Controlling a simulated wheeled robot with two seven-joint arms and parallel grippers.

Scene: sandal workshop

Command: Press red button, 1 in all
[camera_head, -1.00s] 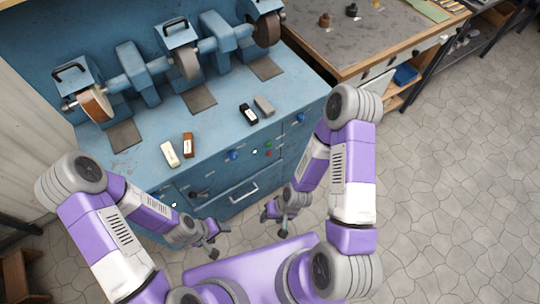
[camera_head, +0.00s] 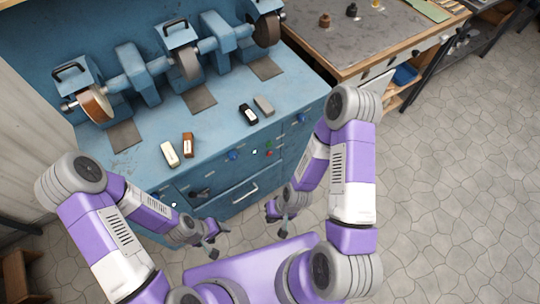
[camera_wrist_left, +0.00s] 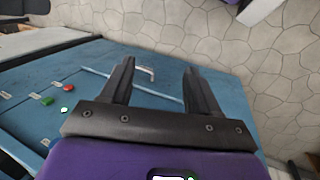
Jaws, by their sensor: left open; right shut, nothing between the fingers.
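The small red button (camera_head: 268,153) is on the front panel of the blue grinding bench, just below a green button (camera_head: 268,145). The red button also shows in the left wrist view (camera_wrist_left: 68,87), beside the green one. My left gripper (camera_head: 219,240) is open and empty, in front of the bench and to the lower left of the button. Its two fingers stand apart in the left wrist view (camera_wrist_left: 159,66). My right gripper (camera_head: 277,220) is shut and empty, below the button in the picture and apart from the panel.
The blue bench (camera_head: 140,165) carries grinding wheels and several small blocks. A wooden worktable (camera_head: 350,45) stands at the right. The tiled floor (camera_head: 450,190) at right is clear.

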